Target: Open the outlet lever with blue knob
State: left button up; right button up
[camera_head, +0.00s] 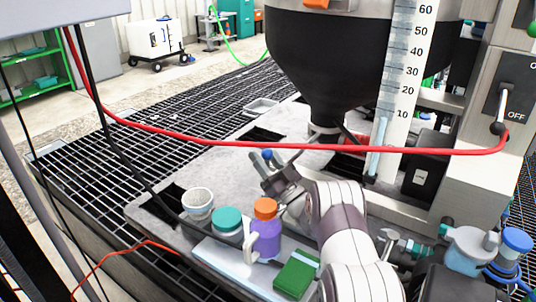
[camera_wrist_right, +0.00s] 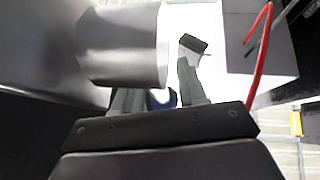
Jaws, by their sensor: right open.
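The blue knob (camera_head: 267,154) of the outlet lever shows in the head view just left of the outlet neck (camera_head: 325,131) under the black funnel-shaped tank (camera_head: 345,70). My right gripper (camera_head: 273,162) is at the knob, with its fingers open on either side of it. In the right wrist view the blue knob (camera_wrist_right: 160,98) is low between the two grey fingers (camera_wrist_right: 160,85), partly hidden by them. I cannot tell whether a finger touches it. The lever's arm is mostly hidden. A grey cylinder (camera_wrist_right: 122,45) is close beside the fingers. My left gripper is not in view.
A red hose (camera_head: 300,146) crosses in front of the tank. Below my right gripper stand a purple bottle (camera_head: 265,237), a teal-lidded jar (camera_head: 228,224), a white cup (camera_head: 198,203) and a green box (camera_head: 296,274). A scale (camera_head: 405,70) stands right of the tank.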

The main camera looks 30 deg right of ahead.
jog(key=r, duration=0.1)
jog(key=r+p, duration=0.1)
jog(key=r, duration=0.1)
jog(key=s+r, duration=0.1)
jog(key=r, duration=0.1)
jog(key=shift+s+d+r+p, duration=0.1)
jog(key=shift+d+r+p, duration=0.1)
jog(key=shift+d+p, duration=0.2)
jog(key=s+d+r+p, duration=0.1)
jog(key=s+d+r, duration=0.4)
jog(key=s, duration=0.4)
jog(key=shift+d+r+p, duration=0.15)
jog(key=shift+r+p, duration=0.15)
jog(key=shift+r, duration=0.1)
